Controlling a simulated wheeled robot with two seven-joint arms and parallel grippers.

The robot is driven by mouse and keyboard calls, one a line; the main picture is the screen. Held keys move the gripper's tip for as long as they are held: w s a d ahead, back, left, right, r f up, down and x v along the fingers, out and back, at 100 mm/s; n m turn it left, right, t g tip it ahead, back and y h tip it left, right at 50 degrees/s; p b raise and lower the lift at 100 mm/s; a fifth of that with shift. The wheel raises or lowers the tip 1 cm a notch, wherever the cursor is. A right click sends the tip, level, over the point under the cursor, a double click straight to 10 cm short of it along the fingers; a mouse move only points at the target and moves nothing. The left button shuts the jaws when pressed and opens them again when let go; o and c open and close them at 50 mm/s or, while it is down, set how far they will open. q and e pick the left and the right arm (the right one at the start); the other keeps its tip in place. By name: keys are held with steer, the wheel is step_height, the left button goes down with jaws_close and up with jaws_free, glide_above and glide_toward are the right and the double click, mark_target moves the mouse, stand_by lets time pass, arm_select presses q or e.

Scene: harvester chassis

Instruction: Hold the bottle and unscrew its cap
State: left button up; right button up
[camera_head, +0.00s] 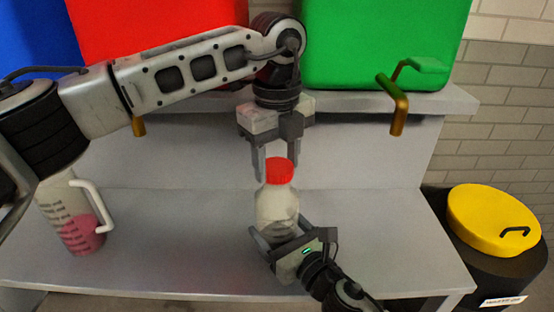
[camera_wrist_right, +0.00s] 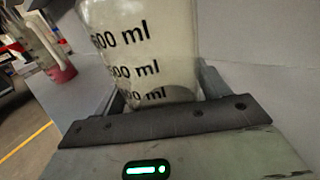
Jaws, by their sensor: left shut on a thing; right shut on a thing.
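The bottle (camera_head: 277,212) is clear with a red cap (camera_head: 279,171) and stands upright over the grey table. My right gripper (camera_head: 284,242) is shut on the bottle's lower part from the front. In the right wrist view the bottle (camera_wrist_right: 145,45) shows dark volume markings, and its base is hidden behind my gripper. My left gripper (camera_head: 275,166) points down from above, its two fingers on either side of the red cap, shut on it. The cap sits on top of the bottle; whether its thread is loose cannot be seen.
A jug (camera_head: 77,215) with pink liquid stands at the table's left. Red (camera_head: 150,25), blue (camera_head: 28,40) and green (camera_head: 385,40) containers stand on the shelf behind. A brass tap (camera_head: 398,110) hangs right of centre. A black bin with a yellow lid (camera_head: 492,222) stands at right.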

mark_target(277, 166)
arm_select(q)
steer(key=shift+r, duration=0.1)
steer(key=shift+r, duration=1.95)
arm_select(e)
steer(key=o, duration=2)
steer(key=shift+c, duration=0.2)
